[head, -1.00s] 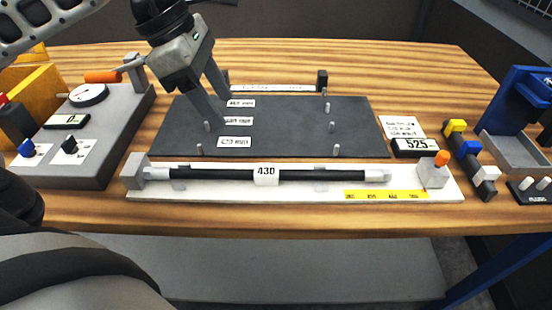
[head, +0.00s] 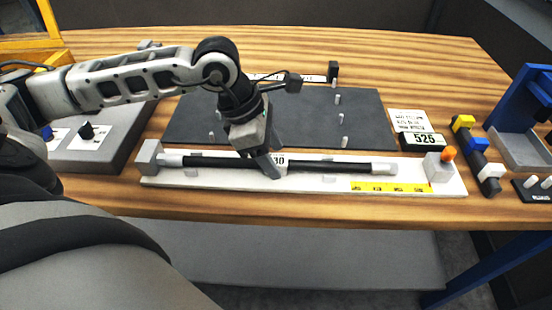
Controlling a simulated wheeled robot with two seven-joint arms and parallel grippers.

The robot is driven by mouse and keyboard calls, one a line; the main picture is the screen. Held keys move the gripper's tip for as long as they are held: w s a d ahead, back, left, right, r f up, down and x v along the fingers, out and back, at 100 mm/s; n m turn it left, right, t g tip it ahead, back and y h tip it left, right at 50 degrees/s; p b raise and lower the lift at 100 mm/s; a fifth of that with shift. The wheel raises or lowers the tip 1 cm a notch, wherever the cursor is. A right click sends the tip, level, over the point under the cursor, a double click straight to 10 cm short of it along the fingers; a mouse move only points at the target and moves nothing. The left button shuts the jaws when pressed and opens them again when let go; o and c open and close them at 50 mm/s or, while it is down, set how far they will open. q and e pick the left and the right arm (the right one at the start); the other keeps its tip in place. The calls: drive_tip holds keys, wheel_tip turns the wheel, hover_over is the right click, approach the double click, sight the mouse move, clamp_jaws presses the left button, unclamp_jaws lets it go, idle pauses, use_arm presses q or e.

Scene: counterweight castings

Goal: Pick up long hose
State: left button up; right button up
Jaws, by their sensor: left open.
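The long hose (head: 340,166) is black with pale end fittings. It lies lengthwise along the white measuring fixture (head: 310,184), between a grey end block at the left and a block with an orange knob at the right. A white label on the hose is partly hidden by my gripper. My left gripper (head: 273,168) is open and points down at the middle of the hose, with its fingers at the label. I cannot tell whether the fingers touch the hose. My right gripper is not in view.
A dark pegged board (head: 365,125) lies behind the fixture. A bar with coloured blocks (head: 473,145) and a blue stand (head: 525,110) are farther right. A grey control box (head: 95,145) is at the left.

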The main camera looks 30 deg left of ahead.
use_arm(q)
drive_tip(key=shift+f, duration=0.2)
drive_tip(key=c, duration=1)
drive_tip(key=shift+r, duration=0.1)
drive_tip(key=shift+c, duration=0.4)
